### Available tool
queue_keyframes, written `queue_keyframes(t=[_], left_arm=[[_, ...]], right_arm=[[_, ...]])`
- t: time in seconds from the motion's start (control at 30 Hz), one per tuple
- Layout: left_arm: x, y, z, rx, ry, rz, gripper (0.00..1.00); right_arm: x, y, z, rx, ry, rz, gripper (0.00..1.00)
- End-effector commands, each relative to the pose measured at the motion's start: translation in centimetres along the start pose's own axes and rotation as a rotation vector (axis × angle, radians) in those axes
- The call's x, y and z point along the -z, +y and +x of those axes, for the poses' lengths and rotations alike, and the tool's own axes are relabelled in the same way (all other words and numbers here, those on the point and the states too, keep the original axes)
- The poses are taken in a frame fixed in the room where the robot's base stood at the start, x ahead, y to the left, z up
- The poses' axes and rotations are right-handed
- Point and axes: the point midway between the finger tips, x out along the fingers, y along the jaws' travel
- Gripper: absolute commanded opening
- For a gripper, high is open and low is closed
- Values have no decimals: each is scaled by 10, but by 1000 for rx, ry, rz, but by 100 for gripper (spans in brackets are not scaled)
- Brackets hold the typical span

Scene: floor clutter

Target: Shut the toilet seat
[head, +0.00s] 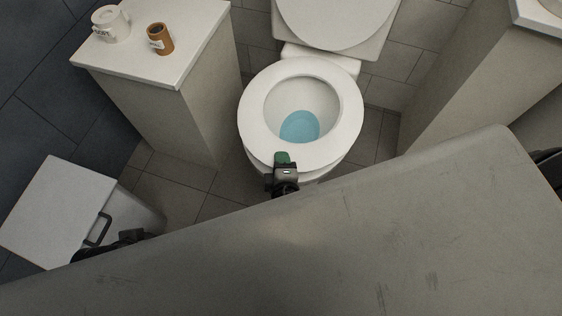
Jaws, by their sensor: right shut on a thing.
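The white toilet (322,178) stands at the centre of the head view, with blue water in its bowl. Its ring-shaped seat (252,112) lies down on the bowl, as far as I can see. The rounded lid (338,22) stands raised against the tank behind, cut by the top edge. My right gripper (283,162), with a green fingertip, is shut on the front edge of the seat. What lies between its fingers is hidden. A dark part of my left arm (125,238) shows at the lower left; its fingers cannot be made out.
A white-topped box with a dark handle (60,205) is at the lower left. Another cabinet (475,80) stands at right. Tiled floor shows between them.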

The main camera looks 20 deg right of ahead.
Motion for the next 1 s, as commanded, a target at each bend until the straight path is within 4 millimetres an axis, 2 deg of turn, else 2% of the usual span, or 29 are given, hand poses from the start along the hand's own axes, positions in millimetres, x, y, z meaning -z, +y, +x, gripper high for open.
queue_keyframes(t=[0.07, 0.1, 0.2, 0.47, 0.57, 1.0], left_arm=[[0, 0, 0, 0, 0, 0, 43], [0, 0, 0, 0, 0, 0, 43], [0, 0, 0, 0, 0, 0, 43], [0, 0, 0, 0, 0, 0, 43], [1, 0, -2, 0, 0, 0, 43], [5, 0, -14, 0, 0, 0, 43]], right_arm=[[-3, 4, 5, -9, -10, 6, 0], [-3, 4, 5, -9, -10, 6, 33], [-3, 4, 5, -9, -9, 5, 44], [-2, 2, 1, -4, -5, 3, 44], [-1, 2, -7, -2, -5, 3, 44], [-2, 3, -87, -2, -7, 3, 44]])
